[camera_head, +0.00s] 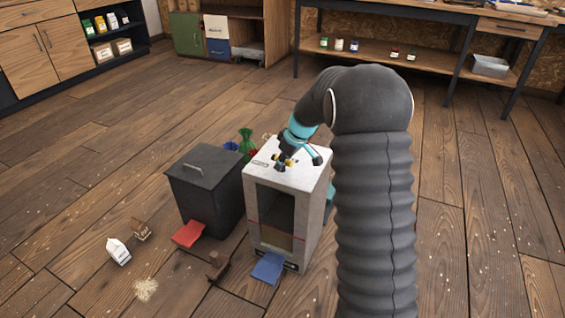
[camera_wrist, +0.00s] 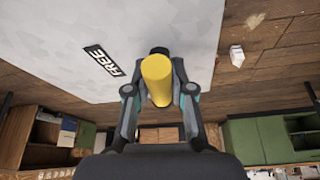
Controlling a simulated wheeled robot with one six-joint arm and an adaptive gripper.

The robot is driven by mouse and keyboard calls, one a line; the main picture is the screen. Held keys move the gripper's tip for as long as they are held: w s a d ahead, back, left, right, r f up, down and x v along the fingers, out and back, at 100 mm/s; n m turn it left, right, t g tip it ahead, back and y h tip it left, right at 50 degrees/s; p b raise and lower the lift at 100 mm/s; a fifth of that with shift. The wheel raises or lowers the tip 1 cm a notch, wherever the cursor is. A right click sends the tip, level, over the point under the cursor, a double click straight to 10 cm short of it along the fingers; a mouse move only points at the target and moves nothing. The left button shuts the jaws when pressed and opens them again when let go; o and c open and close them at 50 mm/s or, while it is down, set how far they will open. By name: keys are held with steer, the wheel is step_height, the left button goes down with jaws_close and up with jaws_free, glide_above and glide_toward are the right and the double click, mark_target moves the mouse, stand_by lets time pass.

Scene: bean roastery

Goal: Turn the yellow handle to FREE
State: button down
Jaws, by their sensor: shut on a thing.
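The yellow handle (camera_wrist: 157,78) is a short yellow cylinder between my two fingers in the wrist view, next to the grey-white top of a box-shaped machine (camera_wrist: 100,20). A black label reading FREE (camera_wrist: 103,60) lies on that top, left of the handle. In the head view my gripper (camera_head: 284,162) reaches down onto the top of the white machine (camera_head: 310,190). Only a bit of yellow shows there beside the fingers. My gripper is shut on the handle. The handle's base and the way it points are partly hidden by the fingers.
A dark lidded bin (camera_head: 207,188) stands close left of the machine. A red flap (camera_head: 188,234), a blue flap (camera_head: 268,267) and a brown tool-like thing (camera_head: 217,266) are low in front. A white carton (camera_head: 118,251) stands on the floor. Open floor lies to the right.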

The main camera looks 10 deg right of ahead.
steer(key=shift+m, duration=0.3)
steer(key=m+t+h, duration=0.1)
steer(key=m, duration=0.2)
steer(key=shift+r+m+p, duration=0.1)
steer(key=shift+m+p, duration=0.2)
steer(key=shift+m, duration=0.1)
steer(key=m+h+p, duration=0.1)
steer(key=m+h, duration=0.1)
steer(key=m, duration=0.2)
steer(key=m+b, duration=0.1)
steer(key=m+h+b, duration=0.1)
steer(key=m+b, duration=0.1)
steer(key=m+h+b, duration=0.1)
steer(key=m, duration=0.1)
steer(key=shift+f, duration=0.35)
steer(key=shift+r+m+g+h+b, duration=0.1)
steer(key=shift+m+g+h+b, duration=0.2)
steer(key=shift+m+b, duration=0.7)
steer(key=shift+r+m+g+h+b, duration=0.15)
steer(key=shift+m+h+b, duration=0.25)
steer(key=shift+m+b, duration=0.55)
steer(key=shift+m, duration=0.35)
steer(key=c, duration=0.9)
jaws_free()
steer(key=shift+r, duration=0.1)
